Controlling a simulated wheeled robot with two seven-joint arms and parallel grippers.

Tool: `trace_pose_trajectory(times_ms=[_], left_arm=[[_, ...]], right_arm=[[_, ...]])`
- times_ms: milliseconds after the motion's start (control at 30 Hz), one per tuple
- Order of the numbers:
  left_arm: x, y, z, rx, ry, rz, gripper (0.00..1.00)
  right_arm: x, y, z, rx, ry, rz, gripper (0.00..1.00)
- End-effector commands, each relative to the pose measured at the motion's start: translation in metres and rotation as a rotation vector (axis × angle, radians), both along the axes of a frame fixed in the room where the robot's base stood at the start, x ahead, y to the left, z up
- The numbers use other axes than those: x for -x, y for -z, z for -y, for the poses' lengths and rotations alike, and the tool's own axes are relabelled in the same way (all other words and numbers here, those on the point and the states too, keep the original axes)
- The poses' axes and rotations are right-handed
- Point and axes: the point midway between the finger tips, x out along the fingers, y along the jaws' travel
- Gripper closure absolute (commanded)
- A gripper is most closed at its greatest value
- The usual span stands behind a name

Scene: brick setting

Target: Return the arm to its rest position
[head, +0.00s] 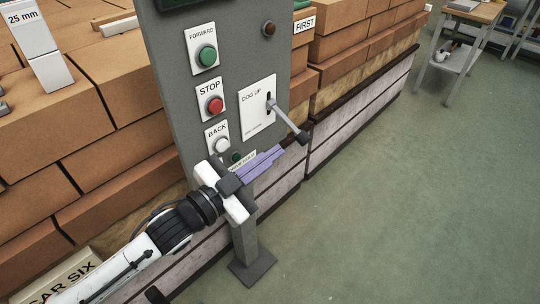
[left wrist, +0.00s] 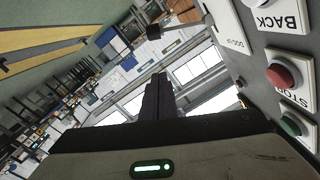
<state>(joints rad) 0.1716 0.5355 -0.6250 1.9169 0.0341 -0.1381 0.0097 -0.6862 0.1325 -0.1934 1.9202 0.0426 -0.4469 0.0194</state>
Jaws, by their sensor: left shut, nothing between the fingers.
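My left arm comes in from the lower left in the head view. My left gripper (head: 278,152) is shut and empty, its purple fingers together in front of the lower part of a grey control panel (head: 172,60). In the left wrist view the shut fingers (left wrist: 157,80) point up the picture. The panel's lever (head: 290,121) lies just above the fingertips in the head view; whether they touch cannot be told. The lever's dark knob also shows in the left wrist view (left wrist: 153,32). My right gripper is not in view.
The panel carries a green button (head: 207,56), a red button (head: 215,104) and a white button (head: 222,145). Stacked bricks (head: 130,80) stand behind it on the left. Green floor (head: 400,210) is open on the right; a workbench (head: 470,15) stands far back.

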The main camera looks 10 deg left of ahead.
Motion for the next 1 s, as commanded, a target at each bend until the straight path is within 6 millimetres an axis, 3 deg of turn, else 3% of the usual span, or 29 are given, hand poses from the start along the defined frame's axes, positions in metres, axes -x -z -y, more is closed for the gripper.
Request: trace_pose_trajectory(times_ms=[433,567,667,767,900,1000], left_arm=[[0.000,0.001,0.000,0.002,0.000,-0.003,1.00],[0.007,0.023,-0.004,0.024,-0.032,-0.067,1.00],[0.024,0.066,-0.014,0.064,-0.097,-0.196,1.00],[0.055,0.127,-0.032,0.109,-0.198,-0.377,1.00],[0.117,0.208,-0.062,0.148,-0.348,-0.627,1.00],[0.162,0.251,-0.080,0.158,-0.437,-0.771,1.00]], right_arm=[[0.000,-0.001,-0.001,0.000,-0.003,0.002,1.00],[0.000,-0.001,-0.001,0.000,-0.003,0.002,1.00],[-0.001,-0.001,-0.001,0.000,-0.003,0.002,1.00],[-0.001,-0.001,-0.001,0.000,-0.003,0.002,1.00],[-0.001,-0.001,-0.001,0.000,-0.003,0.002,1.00],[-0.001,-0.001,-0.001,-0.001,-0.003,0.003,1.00]])
